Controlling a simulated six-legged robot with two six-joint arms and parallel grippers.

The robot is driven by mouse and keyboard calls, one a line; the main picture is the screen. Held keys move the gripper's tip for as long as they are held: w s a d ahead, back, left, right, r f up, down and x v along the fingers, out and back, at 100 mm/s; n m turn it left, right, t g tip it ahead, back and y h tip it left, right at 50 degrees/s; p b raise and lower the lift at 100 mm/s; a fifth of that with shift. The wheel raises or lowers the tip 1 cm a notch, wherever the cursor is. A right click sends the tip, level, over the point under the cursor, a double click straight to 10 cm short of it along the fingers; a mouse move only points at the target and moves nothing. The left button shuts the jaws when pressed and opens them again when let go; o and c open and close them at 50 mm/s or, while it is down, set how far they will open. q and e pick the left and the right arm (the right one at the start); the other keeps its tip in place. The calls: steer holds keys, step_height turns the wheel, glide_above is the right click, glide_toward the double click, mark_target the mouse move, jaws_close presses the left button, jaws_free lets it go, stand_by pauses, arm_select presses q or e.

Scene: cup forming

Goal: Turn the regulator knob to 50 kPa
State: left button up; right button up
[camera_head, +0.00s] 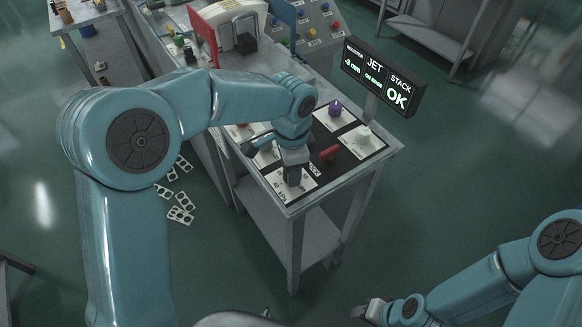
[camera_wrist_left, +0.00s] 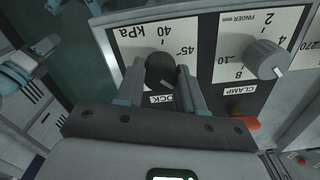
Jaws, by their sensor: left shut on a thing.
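The regulator knob (camera_wrist_left: 160,68) is dark and round, on a white plate marked kPa with 40 and 45 readable. A label below it, partly covered, ends in "OCK". My left gripper (camera_wrist_left: 159,84) is shut on this knob, one finger on each side. In the head view my left gripper (camera_head: 292,176) points down at the near corner of the panel table and hides most of the knob. The pointer's exact reading and the 50 mark cannot be made out. My right gripper (camera_head: 372,309) is low at the bottom right, away from the panel; its jaw opening is unclear.
The wrist view shows a finger knob (camera_wrist_left: 265,58) in mm and a red clamp part (camera_wrist_left: 246,122). The head view shows a purple knob (camera_head: 335,108), a red lever (camera_head: 329,153) and a display (camera_head: 381,76) reading "STACK OK". Flat cut pieces (camera_head: 181,214) lie on the floor.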

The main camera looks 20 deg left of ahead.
arm_select(q)
steer(key=shift+w+r, duration=0.1)
steer(key=o, duration=1)
steer(key=shift+d, duration=0.1)
steer(key=shift+o, duration=0.2)
step_height(320, 180, up, 16)
steer(key=shift+r, duration=0.15)
